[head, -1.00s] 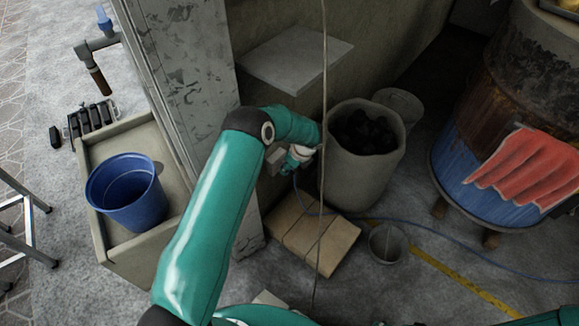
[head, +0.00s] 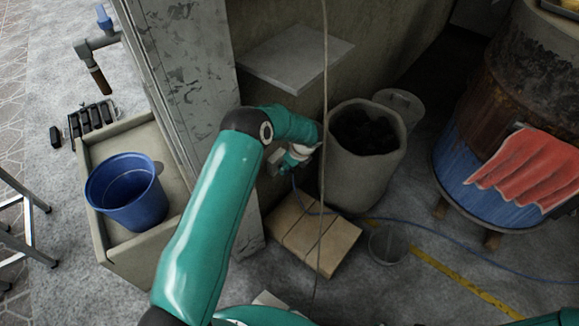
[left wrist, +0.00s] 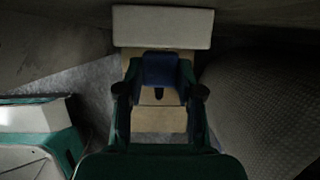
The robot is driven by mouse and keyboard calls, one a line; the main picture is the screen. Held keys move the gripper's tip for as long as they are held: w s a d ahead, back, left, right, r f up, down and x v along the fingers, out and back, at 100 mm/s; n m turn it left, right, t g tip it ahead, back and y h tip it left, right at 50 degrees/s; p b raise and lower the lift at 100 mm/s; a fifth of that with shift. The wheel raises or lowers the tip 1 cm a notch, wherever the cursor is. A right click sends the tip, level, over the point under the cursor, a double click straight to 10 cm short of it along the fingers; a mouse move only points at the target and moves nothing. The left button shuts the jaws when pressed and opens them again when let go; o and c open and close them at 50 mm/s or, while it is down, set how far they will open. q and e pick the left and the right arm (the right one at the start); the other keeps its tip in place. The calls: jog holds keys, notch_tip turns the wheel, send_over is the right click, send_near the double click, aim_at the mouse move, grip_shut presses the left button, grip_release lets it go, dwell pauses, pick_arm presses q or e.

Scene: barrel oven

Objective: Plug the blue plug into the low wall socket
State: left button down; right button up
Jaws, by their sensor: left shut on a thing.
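The blue plug (left wrist: 160,70) sits between the two fingers of my left gripper (left wrist: 160,90), which is shut on it. In the left wrist view a pale box, the low wall socket (left wrist: 163,27), lies just beyond the plug. I cannot tell whether the plug touches it or is in it; the socket's face is not visible. In the head view my left gripper (head: 290,165) is low by the wall, mostly hidden by my arm. The plug's blue cable (head: 430,226) trails right across the floor. My right gripper is out of view.
A cardboard box (head: 312,236) lies on the floor below my left gripper. A bin of dark lumps (head: 358,185) stands close to its right. A grey shelf (head: 295,60) juts from the wall above. A thin hanging cord (head: 324,90) crosses in front.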

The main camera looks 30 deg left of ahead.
pick_arm(q)
jog(key=shift+a, duration=0.5)
